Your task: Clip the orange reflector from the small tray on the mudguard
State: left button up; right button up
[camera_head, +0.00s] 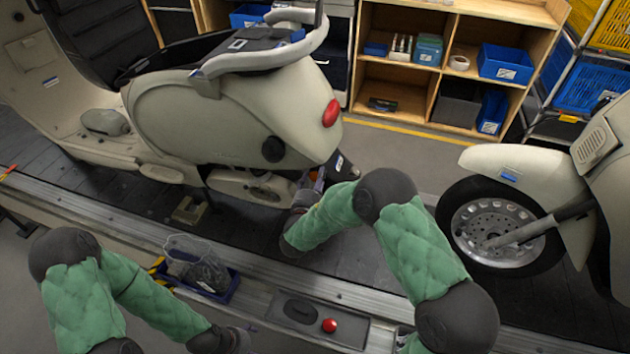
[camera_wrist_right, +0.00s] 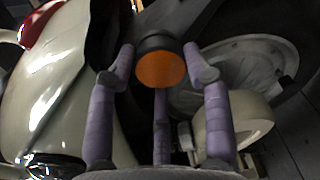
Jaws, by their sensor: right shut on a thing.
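The orange reflector (camera_wrist_right: 160,70), a round disc in a dark rim, sits between the purple fingertips of my right gripper (camera_wrist_right: 163,62), which is shut on it. In the head view my right gripper (camera_head: 319,178) is at the scooter's rear, beside the dark mudguard (camera_head: 344,168), and the reflector is hidden. I cannot tell whether the reflector touches the mudguard. The small blue tray (camera_head: 228,290) is on the conveyor's near edge, with a clear container of dark pieces in it. My left gripper (camera_head: 240,340) is low at the bottom edge; its fingers are unclear.
The cream scooter (camera_head: 215,115) with a red tail light (camera_head: 330,113) stands on the slat conveyor (camera_head: 250,222). Another scooter's front wheel (camera_head: 495,228) is to the right. A red button (camera_head: 329,325) is on the near rail. Wooden shelves (camera_head: 450,8) stand behind.

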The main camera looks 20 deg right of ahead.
dwell(0.3)
jog(key=o, duration=1)
jog(key=shift+w, duration=0.1)
jog(key=v, duration=1.2)
